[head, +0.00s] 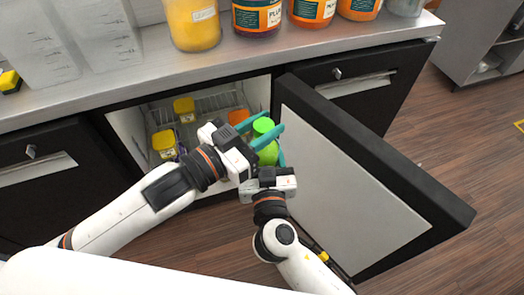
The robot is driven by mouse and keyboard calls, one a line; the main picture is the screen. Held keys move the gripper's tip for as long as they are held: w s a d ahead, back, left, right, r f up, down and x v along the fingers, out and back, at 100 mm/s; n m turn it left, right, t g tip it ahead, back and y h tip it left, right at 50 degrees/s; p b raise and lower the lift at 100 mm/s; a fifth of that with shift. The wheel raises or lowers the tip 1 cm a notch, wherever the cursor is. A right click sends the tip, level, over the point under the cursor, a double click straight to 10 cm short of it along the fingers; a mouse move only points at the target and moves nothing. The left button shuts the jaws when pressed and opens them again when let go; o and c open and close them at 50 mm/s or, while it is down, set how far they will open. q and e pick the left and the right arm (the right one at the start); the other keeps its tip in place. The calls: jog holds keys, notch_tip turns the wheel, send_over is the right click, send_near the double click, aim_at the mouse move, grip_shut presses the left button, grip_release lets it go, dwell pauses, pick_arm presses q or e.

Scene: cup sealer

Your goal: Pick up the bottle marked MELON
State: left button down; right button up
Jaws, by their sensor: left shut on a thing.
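A green bottle with a bright green cap (264,126) is at the fridge opening. Its label is hidden or too small to read, so I cannot confirm the MELON mark. My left gripper (262,129), with teal fingers, is shut on the green bottle, one finger on each side near its top. My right gripper (279,160) is just below and close to the bottle, pointing up toward it. Its fingers are partly hidden, and I cannot tell whether they are open or touch the bottle.
The open fridge door (345,190) stands to the right of both grippers. Inside the fridge are yellow-capped bottles (164,141) and an orange-capped one (238,117) on a wire rack. The steel counter (230,60) above holds several jars. The floor in front is clear.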

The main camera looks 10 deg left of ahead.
pick_arm(q)
jog(key=c, duration=0.9)
grip_release()
jog(key=shift+c, duration=0.2)
